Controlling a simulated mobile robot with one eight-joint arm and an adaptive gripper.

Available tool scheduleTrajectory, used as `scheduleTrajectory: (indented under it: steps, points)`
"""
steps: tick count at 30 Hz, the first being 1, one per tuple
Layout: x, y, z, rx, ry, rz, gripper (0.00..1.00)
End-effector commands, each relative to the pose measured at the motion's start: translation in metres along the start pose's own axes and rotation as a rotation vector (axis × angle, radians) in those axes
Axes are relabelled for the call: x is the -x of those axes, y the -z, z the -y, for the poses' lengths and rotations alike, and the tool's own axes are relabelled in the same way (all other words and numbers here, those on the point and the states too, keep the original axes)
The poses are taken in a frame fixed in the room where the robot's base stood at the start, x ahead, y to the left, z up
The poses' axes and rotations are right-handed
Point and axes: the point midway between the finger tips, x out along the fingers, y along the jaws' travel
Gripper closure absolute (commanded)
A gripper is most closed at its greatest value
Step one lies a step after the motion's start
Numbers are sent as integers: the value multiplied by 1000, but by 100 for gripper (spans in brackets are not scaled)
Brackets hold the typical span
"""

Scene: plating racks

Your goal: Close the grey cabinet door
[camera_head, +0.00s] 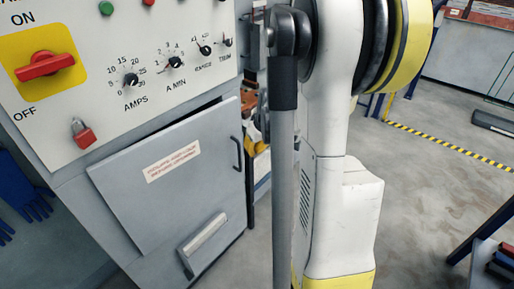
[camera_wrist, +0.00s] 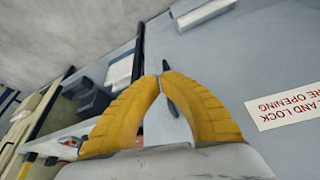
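The grey cabinet door (camera_head: 190,205) is on the front of the cabinet, below the control panel. It looks slightly ajar, with a dark gap along its top edge. Its dark handle (camera_head: 238,153) is near the right edge, and nothing covers it in the head view. In the wrist view the door (camera_wrist: 225,70) fills the right side, with its label upside down. My gripper (camera_wrist: 161,74) has yellow fingers with tips almost together, in front of the door near its handle side. Contact cannot be told. The gripper is hidden in the head view.
The control panel (camera_head: 125,50) has a red switch (camera_head: 45,65) and a red padlock (camera_head: 83,133). A lower pale handle (camera_head: 203,243) sticks out below the label. Shelving (camera_wrist: 85,105) stands beside the door in the wrist view. Open floor (camera_head: 430,190) lies to the right.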

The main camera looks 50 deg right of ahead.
Motion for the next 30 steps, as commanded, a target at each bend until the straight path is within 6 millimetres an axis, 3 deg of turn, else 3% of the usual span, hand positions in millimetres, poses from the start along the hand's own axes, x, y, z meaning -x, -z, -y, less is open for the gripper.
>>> scheduleTrajectory:
  steps: [3, 9, 16, 30]
  points:
    - [-32, -1, 0, 0, 0, 0, 100]
    - [-68, 4, 0, 1, 0, -1, 100]
    - [-75, 32, 0, 0, -1, 0, 100]
    - [-76, 39, -1, 1, 0, 0, 100]
